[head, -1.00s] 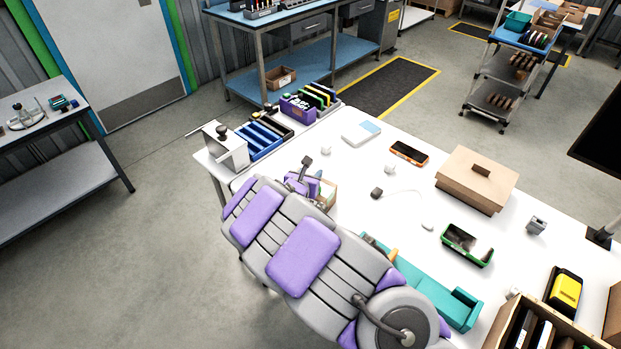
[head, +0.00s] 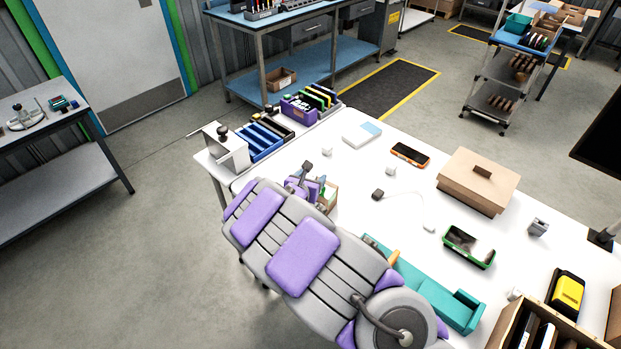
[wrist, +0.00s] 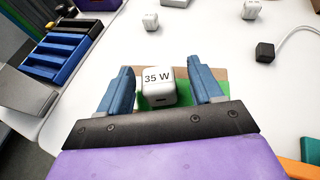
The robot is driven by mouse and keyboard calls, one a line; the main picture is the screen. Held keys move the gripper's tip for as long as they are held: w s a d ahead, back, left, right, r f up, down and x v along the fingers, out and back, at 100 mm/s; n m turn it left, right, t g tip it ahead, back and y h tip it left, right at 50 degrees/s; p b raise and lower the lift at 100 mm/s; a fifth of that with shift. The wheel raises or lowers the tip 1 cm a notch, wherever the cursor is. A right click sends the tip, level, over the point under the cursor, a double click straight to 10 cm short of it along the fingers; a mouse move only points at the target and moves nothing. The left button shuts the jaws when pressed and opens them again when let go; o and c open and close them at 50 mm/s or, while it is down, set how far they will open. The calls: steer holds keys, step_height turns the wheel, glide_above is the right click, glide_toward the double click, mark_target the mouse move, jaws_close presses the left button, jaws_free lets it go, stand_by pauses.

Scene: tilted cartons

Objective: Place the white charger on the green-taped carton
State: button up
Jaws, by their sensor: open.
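The white charger (wrist: 158,87), a small cube marked "35 W", sits between the spread blue fingers of my gripper (wrist: 161,88) in the wrist view. A gap shows on each side of it, so the fingers are open and apart from it. Green tape (wrist: 212,89) and a strip of brown cardboard show around and behind the charger, which appears to rest on the green-taped carton. In the head view the carton (head: 331,196) is mostly hidden behind my gripper (head: 312,187), and the charger cannot be made out there.
Other white cubes (wrist: 150,21) (wrist: 250,9) and a black plug (wrist: 265,51) with a white cable lie beyond on the white table. A blue rack (head: 262,140) stands at the left. A brown box (head: 478,181), an orange phone (head: 410,154) and a green bin (head: 468,246) are farther right.

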steer(key=p+v, duration=0.1)
steer(key=v, duration=1.1)
steer(key=shift+p, duration=0.4)
steer(key=s+d+r+m+g+h, duration=0.15)
steer(key=d+r+m+h, duration=0.25)
steer(key=d+r+m, duration=0.45)
steer(key=s+d+r+m+g+h, duration=0.1)
steer(key=d+r+m+g+h, duration=0.25)
steer(key=d, duration=0.85)
steer(key=s+d+r+m+g, duration=0.4)
steer(key=s+d+r+m, duration=0.1)
steer(key=s+d+m, duration=0.6)
steer(key=s+d+f+m+g+y, duration=0.25)
steer(key=s+m+g, duration=0.2)
steer(key=s, duration=0.75)
steer(key=s+a+m+g+y, duration=0.1)
steer(key=s+a+m+y, duration=0.4)
steer(key=s+a+y, duration=0.3)
steer(key=s+a, duration=0.3)
steer(key=s, duration=0.3)
steer(key=shift+a, duration=0.3)
